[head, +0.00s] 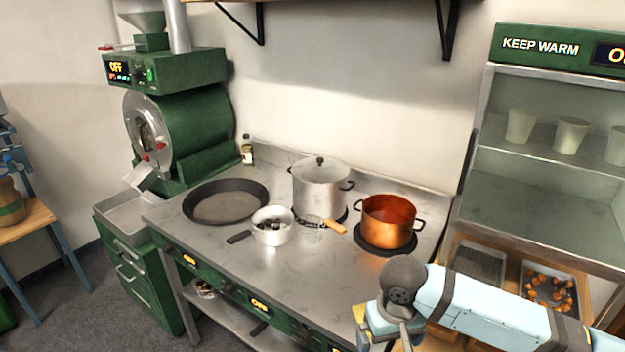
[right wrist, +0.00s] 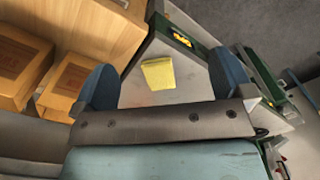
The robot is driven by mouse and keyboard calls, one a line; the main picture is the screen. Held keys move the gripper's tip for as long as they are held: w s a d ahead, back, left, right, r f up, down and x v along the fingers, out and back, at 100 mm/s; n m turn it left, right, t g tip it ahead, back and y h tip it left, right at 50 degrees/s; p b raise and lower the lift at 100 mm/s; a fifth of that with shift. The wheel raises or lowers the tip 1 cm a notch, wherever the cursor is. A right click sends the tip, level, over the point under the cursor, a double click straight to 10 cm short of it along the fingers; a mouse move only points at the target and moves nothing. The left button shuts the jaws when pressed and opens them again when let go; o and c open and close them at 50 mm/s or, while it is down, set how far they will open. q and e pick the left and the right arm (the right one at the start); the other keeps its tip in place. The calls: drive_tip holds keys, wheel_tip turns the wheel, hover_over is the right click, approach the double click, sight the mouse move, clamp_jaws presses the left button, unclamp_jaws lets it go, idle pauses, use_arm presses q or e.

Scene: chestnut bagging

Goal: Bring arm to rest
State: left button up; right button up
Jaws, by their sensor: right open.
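My right arm comes in from the lower right in the head view. Its gripper (head: 388,328) hangs at the front right of the steel counter (head: 240,262), partly cut off by the frame's lower edge. In the right wrist view the gripper's two blue fingers (right wrist: 160,66) are wide apart with nothing held between them. A yellow pad (right wrist: 160,73) lies on the counter beyond the fingers; a yellow patch also shows beside the gripper in the head view. My left gripper is not in view.
A black pan (head: 225,203), a white saucepan (head: 272,228) with dark contents, a steel pot (head: 320,185) and a copper pot (head: 388,222) stand on the counter. A keep-warm cabinet (head: 545,200) stands right. Wooden boxes (right wrist: 70,85) are left in the wrist view.

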drive_tip(key=s+a+f+n+t+y+p, duration=0.1)
drive_tip(key=s+a+f+t+y+p, duration=0.3)
drive_tip(key=a+f+y, duration=0.4)
use_arm(q)
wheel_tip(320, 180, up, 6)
drive_tip(key=p, duration=0.2)
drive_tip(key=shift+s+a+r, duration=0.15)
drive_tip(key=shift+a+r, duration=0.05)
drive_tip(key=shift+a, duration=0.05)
use_arm(e)
drive_tip(key=s+d+f+t+h, duration=0.2)
drive_tip(key=s+d+t, duration=0.1)
drive_tip(key=s+d, duration=0.3)
drive_tip(key=s+d+f+t+h, duration=0.2)
drive_tip(key=s+d+f+t, duration=0.1)
drive_tip(key=s+d, duration=0.4)
drive_tip(key=shift+s+t+h, duration=0.4)
drive_tip(key=shift+s+t, duration=0.05)
drive_tip(key=shift+t, duration=0.05)
drive_tip(key=shift+d, duration=0.1)
